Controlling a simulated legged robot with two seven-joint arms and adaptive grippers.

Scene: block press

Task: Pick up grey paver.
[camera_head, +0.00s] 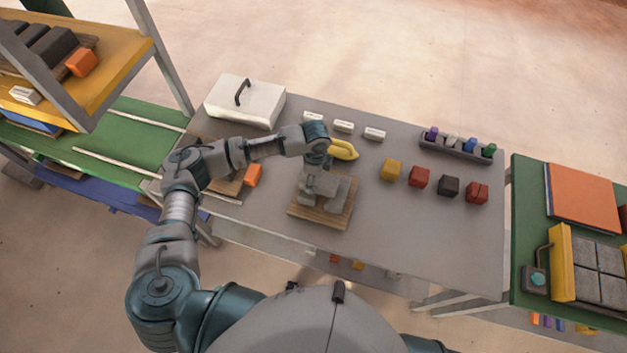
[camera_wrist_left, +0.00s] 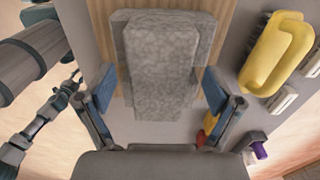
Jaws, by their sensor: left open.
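Grey pavers (camera_head: 341,190) lie on a wooden board (camera_head: 320,216) near the front of the grey table. In the left wrist view, the upper grey paver (camera_wrist_left: 160,80) rests on a wider grey block (camera_wrist_left: 205,42). My left gripper (camera_wrist_left: 158,88) is open, with one blue-tipped finger on each side of the upper paver. Gaps show between fingers and paver; I cannot tell how far down the fingertips reach. In the head view, my left gripper (camera_head: 318,166) is over the pavers and hides part of them. My right gripper is out of view.
A yellow curved object (camera_head: 343,149) lies close to my left gripper. Yellow, red and dark blocks (camera_head: 419,176) stand to the right, with a rack (camera_head: 455,146) of coloured pieces behind. A white case (camera_head: 245,101) is at the back left. The table's right front is clear.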

